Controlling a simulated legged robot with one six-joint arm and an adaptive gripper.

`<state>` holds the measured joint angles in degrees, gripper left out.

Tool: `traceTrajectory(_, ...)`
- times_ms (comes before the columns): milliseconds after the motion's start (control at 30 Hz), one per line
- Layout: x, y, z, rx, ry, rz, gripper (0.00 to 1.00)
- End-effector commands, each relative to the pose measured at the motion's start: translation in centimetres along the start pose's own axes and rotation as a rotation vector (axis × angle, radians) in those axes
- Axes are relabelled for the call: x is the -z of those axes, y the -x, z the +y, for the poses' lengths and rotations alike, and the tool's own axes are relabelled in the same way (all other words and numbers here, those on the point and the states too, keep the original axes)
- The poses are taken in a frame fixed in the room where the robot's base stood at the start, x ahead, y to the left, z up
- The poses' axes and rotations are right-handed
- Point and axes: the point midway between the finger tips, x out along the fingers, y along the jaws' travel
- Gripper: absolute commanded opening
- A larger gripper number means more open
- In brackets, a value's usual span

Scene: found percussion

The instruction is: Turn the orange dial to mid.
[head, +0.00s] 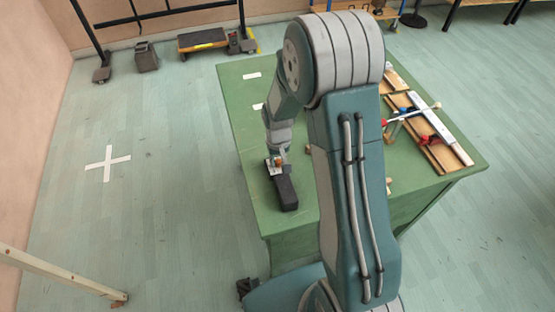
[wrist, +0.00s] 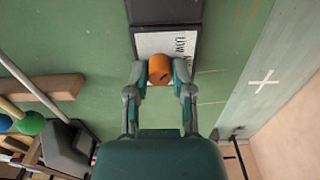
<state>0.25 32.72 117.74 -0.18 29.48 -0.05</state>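The orange dial (wrist: 160,69) sits at the end of a dark box beside a white label (wrist: 166,43) with partly readable writing. In the wrist view my gripper (wrist: 160,72) has one finger on each side of the dial, close against it, and appears closed on it. In the head view the dial (head: 278,161) shows as a small orange spot under my gripper (head: 277,158), near the left edge of the green table. The dark box (head: 287,193) extends from there toward the front. The dial's pointer and setting cannot be made out.
The green table (head: 240,92) has wooden boards (head: 437,150) with red, blue and white pieces at its right. White tape marks (head: 252,76) lie on the bare left part. My arm hides the table's middle. A rack stands behind on the floor.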

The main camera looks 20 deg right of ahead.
Motion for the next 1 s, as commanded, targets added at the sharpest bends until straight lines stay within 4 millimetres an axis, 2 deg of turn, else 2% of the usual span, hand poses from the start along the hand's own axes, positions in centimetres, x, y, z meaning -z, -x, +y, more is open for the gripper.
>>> traceTrajectory(267,-0.03,-0.11,-0.23,0.002,-0.021,-0.002,0.0)
traceTrajectory(433,-0.04,-0.13,-0.2,0.002,-0.091,-0.002,0.0)
traceTrajectory(1000,-0.08,-0.17,-0.23,0.001,-0.545,-0.004,0.0)
